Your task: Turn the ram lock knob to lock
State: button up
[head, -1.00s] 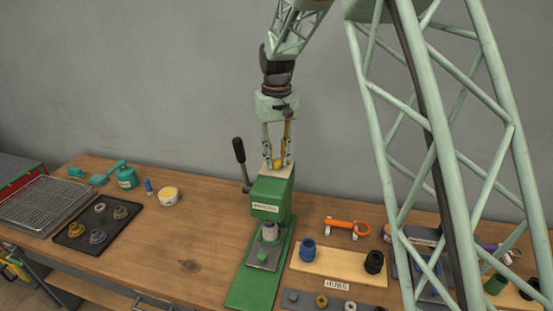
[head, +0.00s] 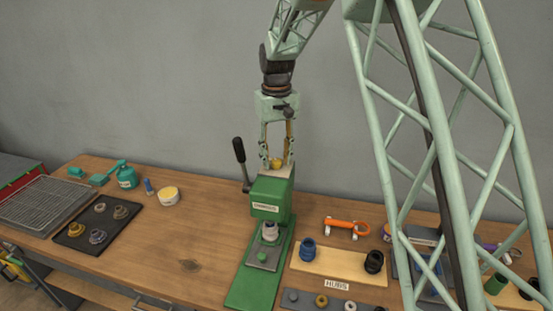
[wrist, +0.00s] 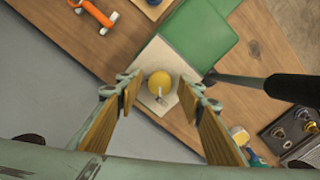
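The ram lock knob (wrist: 159,83) is yellow and round, on a pale plate (wrist: 178,59) on top of the green press. A small pale mark or pointer shows at its lower edge in the wrist view. In the head view the knob (head: 277,163) sits just below my gripper (head: 277,158). My gripper (wrist: 158,88) is open and points down, with one finger on each side of the knob and a visible gap on both sides. The green press (head: 269,195) stands upright on the bench, with a light cylindrical part (head: 270,231) under its head.
The press's black-handled lever (head: 239,151) sticks up at its left, and its black grip (wrist: 291,88) shows right of the fingers. An orange tool (head: 346,224) and a hub board (head: 335,266) are to the right. A dark tray (head: 79,236) lies left.

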aim_at(276, 160)
jog(key=shift+r, duration=0.1)
notch_tip(276, 160, up, 12)
dwell(0.8)
dwell(0.3)
